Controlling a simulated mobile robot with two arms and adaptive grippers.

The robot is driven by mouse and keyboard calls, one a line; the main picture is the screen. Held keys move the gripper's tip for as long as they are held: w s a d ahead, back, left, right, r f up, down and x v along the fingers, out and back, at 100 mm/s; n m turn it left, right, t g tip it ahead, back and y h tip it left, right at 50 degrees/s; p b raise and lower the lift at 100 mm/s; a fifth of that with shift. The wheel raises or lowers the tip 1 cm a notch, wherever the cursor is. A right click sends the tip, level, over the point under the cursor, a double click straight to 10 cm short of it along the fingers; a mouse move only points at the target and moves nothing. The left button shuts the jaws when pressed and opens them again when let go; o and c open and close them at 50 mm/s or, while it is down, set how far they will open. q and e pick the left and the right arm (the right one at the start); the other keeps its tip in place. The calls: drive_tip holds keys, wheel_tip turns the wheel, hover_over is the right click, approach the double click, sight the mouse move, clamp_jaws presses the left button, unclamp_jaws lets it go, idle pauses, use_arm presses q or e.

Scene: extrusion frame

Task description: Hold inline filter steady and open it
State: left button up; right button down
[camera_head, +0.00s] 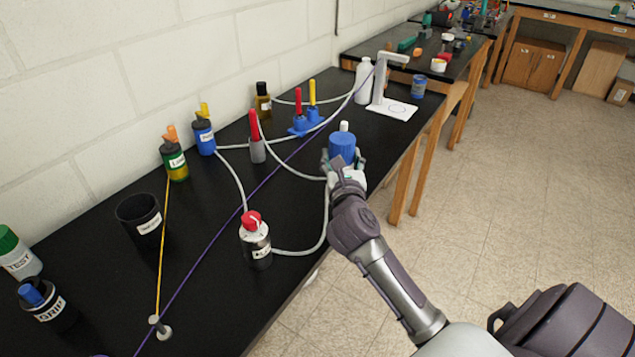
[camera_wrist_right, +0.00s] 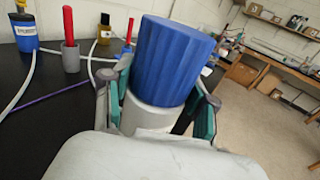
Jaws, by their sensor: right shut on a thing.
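The inline filter has a ribbed blue cap (camera_head: 342,147) on a pale grey body and stands near the front edge of the black bench. In the right wrist view the blue cap (camera_wrist_right: 172,60) fills the middle, with the grey body (camera_wrist_right: 150,113) below it. My right gripper (camera_head: 344,168) is shut on the filter's grey body. Its fingers (camera_wrist_right: 160,110) sit on both sides of the body, below the cap. The filter looks upright, tilted only by the camera angle. My left gripper is not in view.
A white canister with a red knob (camera_head: 255,240) stands left of the filter, joined to grey hoses (camera_head: 300,252). A grey post with a red handle (camera_head: 256,142) and a blue two-handled valve (camera_head: 306,122) stand behind. Purple and yellow cords (camera_head: 164,240) cross the bench.

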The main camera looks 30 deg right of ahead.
drive_tip(key=shift+w+a+f+b, duration=0.2)
drive_tip(key=shift+w+a+f, duration=0.25)
drive_tip(key=shift+w+f, duration=0.65)
drive_tip(key=shift+w+a+f+b, duration=0.2)
drive_tip(key=shift+w+a+f, duration=0.35)
drive_tip(key=shift+f, duration=0.85)
drive_tip(key=shift+w+a+f+b, duration=0.2)
drive_tip(key=shift+w+a+f, duration=0.15)
drive_tip(key=shift+w+f, duration=0.8)
drive_tip(key=shift+s+f, duration=0.1)
drive_tip(key=shift+s, duration=0.05)
drive_tip(key=shift+f, duration=0.2)
drive_tip(key=shift+c, duration=1.6)
unclamp_jaws()
drive_tip(key=shift+r, duration=0.1)
